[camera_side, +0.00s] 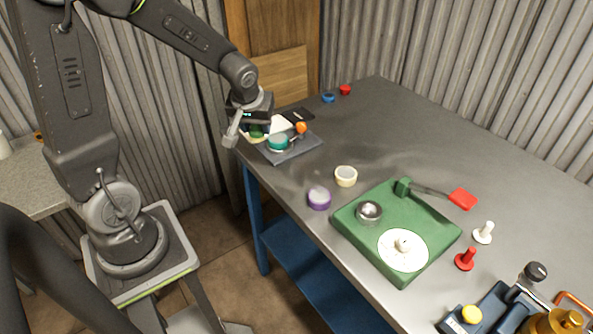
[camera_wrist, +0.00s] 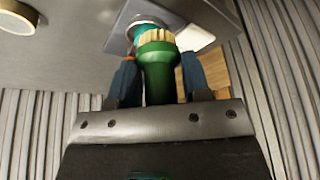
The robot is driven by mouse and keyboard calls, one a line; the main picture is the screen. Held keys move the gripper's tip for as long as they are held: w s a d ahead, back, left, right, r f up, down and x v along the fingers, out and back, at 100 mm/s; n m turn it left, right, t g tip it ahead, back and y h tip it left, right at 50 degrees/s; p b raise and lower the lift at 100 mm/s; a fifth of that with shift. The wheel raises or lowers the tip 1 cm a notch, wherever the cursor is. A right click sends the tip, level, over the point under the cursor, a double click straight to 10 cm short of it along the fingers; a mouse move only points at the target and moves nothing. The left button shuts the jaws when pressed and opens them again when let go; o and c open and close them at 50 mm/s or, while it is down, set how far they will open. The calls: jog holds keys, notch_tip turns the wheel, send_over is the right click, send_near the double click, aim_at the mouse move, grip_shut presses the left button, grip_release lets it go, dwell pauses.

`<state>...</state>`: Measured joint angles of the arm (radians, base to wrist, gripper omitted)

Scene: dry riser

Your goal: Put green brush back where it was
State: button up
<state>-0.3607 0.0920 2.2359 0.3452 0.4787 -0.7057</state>
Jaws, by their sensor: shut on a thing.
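The green brush (camera_wrist: 157,72) fills the middle of the wrist view, with its cream bristles facing away from my gripper. My gripper (camera_wrist: 158,78) is shut on it, one blue finger on each side of the handle. In the side view my gripper (camera_side: 257,128) is at the far left corner of the table, over or beside a dark flat tray (camera_side: 291,149). A teal round thing (camera_side: 278,142) sits on that tray, and a teal piece shows just beyond the bristles in the wrist view. I cannot tell whether the bristles touch anything.
A white card, a black flat item (camera_side: 298,115) and an orange ball (camera_side: 301,128) are close to my gripper. A cream roll (camera_side: 345,176) and a purple roll (camera_side: 319,198) lie nearer. A green tray (camera_side: 435,233) holds a metal dome and white disc.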

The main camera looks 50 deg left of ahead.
jog(key=w+d+f, duration=0.4)
jog(key=d, duration=0.1)
jog(key=w+d+f, duration=0.1)
jog(key=d+f, duration=0.1)
jog(key=d, duration=0.1)
jog(key=shift+w+d, duration=0.2)
jog(key=shift+w, duration=0.2)
jog(key=shift+f, duration=2.05)
jog(key=shift+f, duration=0.2)
jog(key=o, duration=0.9)
jog(key=shift+r, duration=0.1)
